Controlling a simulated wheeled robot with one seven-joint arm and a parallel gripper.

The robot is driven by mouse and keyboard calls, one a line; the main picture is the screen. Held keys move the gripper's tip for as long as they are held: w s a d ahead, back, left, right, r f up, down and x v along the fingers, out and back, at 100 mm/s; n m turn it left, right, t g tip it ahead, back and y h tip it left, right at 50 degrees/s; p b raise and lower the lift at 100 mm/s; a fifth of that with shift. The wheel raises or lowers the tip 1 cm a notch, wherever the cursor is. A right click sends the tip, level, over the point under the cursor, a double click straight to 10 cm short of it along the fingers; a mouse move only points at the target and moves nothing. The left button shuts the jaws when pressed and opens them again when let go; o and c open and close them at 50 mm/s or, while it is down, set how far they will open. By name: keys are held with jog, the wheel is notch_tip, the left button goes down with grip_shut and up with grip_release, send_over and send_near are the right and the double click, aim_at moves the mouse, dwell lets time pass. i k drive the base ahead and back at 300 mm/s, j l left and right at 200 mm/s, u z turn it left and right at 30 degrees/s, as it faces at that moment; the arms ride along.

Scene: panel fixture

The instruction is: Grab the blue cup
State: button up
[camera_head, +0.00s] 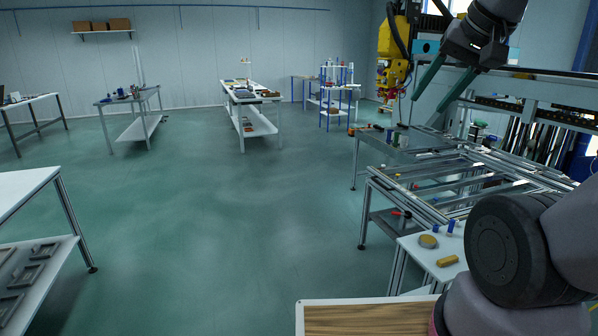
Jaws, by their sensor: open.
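My gripper (426,111) hangs at the upper right with its two long teal fingers spread apart and nothing between them. Its fingers point down and to the left, in front of the metal frame tables in the picture. Two small blue upright objects (451,226) stand on a white table corner at the lower right, below the gripper in the picture. Another small blue object (389,135) is on the grey workbench further back. All are too small for me to tell which, if any, is the blue cup.
The white table (412,246) also holds a round yellowish item (428,241) and a yellow block (447,261). An aluminium frame fixture (450,180) stands behind it. A wooden-topped surface (365,319) is in the near foreground. The green floor (230,220) at centre is clear.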

aim_at(390, 133)
jog(key=i+j+u, duration=0.35)
jog(key=u, duration=0.15)
jog(key=i+j+u, duration=0.35)
jog(key=u, duration=0.15)
jog(key=i+z, duration=0.1)
jog(key=i, duration=0.4)
jog(key=i+j+z, duration=0.1)
jog(key=i, duration=0.35)
jog(key=i+z, duration=0.25)
jog(key=i, duration=0.25)
jog(key=i+z, duration=0.25)
jog(key=i, duration=0.25)
jog(key=i+j+z, duration=0.2)
jog(key=i, duration=0.3)
jog(key=i+j+z, duration=0.1)
jog(key=i+z, duration=0.15)
jog(key=i, duration=0.25)
jog(key=i+l+z, duration=0.2)
jog(key=i+z, duration=0.15)
jog(key=i, duration=0.4)
jog(key=i+z, duration=0.4)
jog(key=i, duration=0.35)
jog(key=i+j+z, duration=0.35)
jog(key=i, duration=0.35)
jog(key=i+l, duration=0.2)
jog(key=i, duration=0.3)
jog(key=i+l, duration=0.15)
jog(key=i, duration=0.35)
